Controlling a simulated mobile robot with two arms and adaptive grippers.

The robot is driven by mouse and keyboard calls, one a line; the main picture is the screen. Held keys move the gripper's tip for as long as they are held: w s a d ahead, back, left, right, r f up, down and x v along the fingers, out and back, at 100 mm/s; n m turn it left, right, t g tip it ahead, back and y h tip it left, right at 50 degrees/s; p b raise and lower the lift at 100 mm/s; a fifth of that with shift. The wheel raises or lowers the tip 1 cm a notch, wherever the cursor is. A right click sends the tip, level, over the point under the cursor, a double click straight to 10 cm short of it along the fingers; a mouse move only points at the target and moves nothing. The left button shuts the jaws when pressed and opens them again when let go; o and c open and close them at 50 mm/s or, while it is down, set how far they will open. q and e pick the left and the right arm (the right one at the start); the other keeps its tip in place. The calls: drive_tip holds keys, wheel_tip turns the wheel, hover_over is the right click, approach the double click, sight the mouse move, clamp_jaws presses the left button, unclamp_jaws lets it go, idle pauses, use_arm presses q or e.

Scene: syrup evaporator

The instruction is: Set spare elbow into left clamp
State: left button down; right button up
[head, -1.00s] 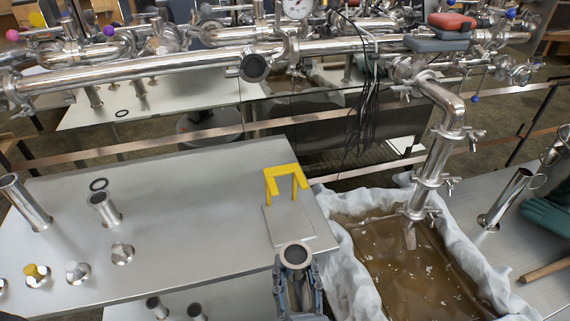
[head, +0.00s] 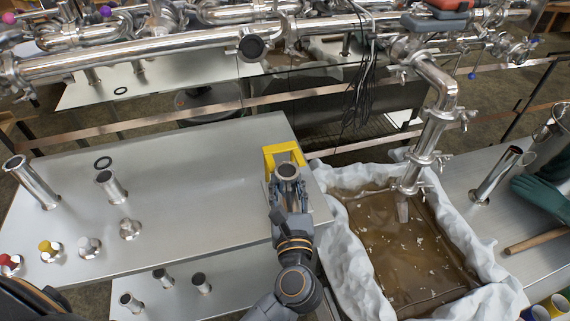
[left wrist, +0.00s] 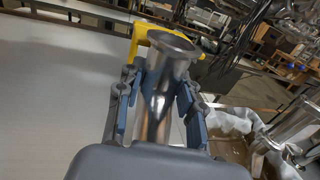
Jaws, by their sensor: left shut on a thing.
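A shiny metal pipe fitting with a round flanged open end (head: 287,171), probably the spare elbow, is in my left gripper (head: 287,190). In the left wrist view the fingers (left wrist: 158,105) stand on both sides of the fitting (left wrist: 171,48), with its flange above them. A yellow bracket (head: 270,155) stands on a flat plate (head: 318,207) near the table's right edge. The fitting overlaps the bracket in the head view; I cannot tell whether they touch. The bracket also shows behind the flange in the left wrist view (left wrist: 140,35). My right gripper is not in view.
The grey table (head: 190,180) has clear room left of my gripper. Short pipe pieces (head: 111,186) and a black ring (head: 103,163) stand or lie farther left. A lined basin of brown liquid (head: 400,250) is to the right. Large steel pipes (head: 180,50) run across the back.

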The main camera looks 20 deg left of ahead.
use_arm(q)
drive_tip(key=shift+w+a+r, duration=0.1)
drive_tip(key=shift+w, duration=0.2)
drive_tip(key=x, duration=0.1)
drive_tip(key=p+x, duration=0.1)
drive_tip(key=x, duration=0.1)
drive_tip(key=shift+w+r+p, duration=0.1)
drive_tip(key=shift+r+p, duration=0.15)
drive_tip(key=shift+p, duration=0.05)
drive_tip(key=shift+w+a+f, duration=0.15)
drive_tip(key=shift+w, duration=0.1)
drive_tip(key=shift+f, duration=0.1)
drive_tip(key=shift+f, duration=0.1)
drive_tip(key=c, duration=0.8)
unclamp_jaws()
drive_tip(key=shift+c, duration=0.2)
